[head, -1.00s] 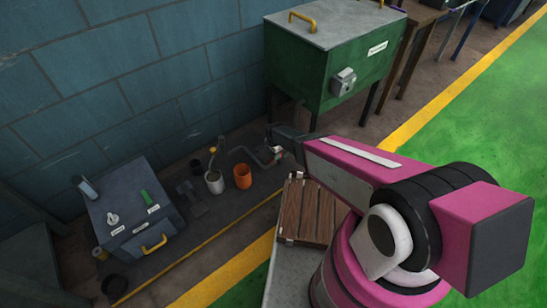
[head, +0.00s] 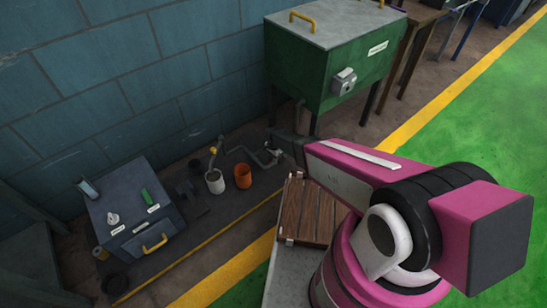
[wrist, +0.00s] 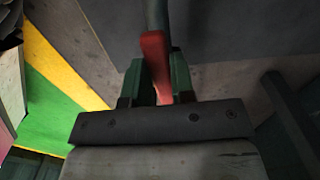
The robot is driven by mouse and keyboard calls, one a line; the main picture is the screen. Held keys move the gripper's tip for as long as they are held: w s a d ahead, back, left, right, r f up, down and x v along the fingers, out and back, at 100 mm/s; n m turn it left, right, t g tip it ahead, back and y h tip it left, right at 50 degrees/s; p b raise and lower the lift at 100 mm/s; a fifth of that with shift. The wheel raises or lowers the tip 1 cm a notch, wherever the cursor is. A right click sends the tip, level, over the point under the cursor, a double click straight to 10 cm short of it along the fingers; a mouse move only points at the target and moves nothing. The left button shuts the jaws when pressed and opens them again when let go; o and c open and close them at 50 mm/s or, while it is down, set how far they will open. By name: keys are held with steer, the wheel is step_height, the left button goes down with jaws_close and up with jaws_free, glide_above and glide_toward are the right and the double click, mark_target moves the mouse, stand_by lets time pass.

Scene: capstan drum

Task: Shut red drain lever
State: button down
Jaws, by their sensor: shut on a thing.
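The red drain lever (wrist: 155,58) shows in the wrist view, between the two green fingers of my gripper (wrist: 157,72). The fingers are shut on it. A grey pipe (wrist: 157,14) runs up from the lever's far end. In the head view a bent grey pipe (head: 262,156) lies low beneath the green tank (head: 335,78). My pink arm reaches toward this spot, and my gripper and the lever cannot be made out there.
A white cup (head: 215,182) and an orange cup (head: 243,176) stand left of the pipe. A slatted wooden board (head: 308,210) lies in front. A blue-grey box (head: 135,215) with a yellow handle stands at left. Green floor is open at right.

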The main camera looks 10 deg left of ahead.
steer(key=d+n, duration=0.6)
steer(key=n, duration=1.1)
steer(key=shift+w+d+n, duration=0.25)
steer(key=shift+w+n, duration=0.05)
stand_by(0.5)
steer(key=c, duration=1)
jaws_free()
steer(key=shift+o, duration=0.2)
steer(key=shift+r, duration=0.15)
step_height(320, 180, up, 10)
steer(key=shift+r, duration=0.25)
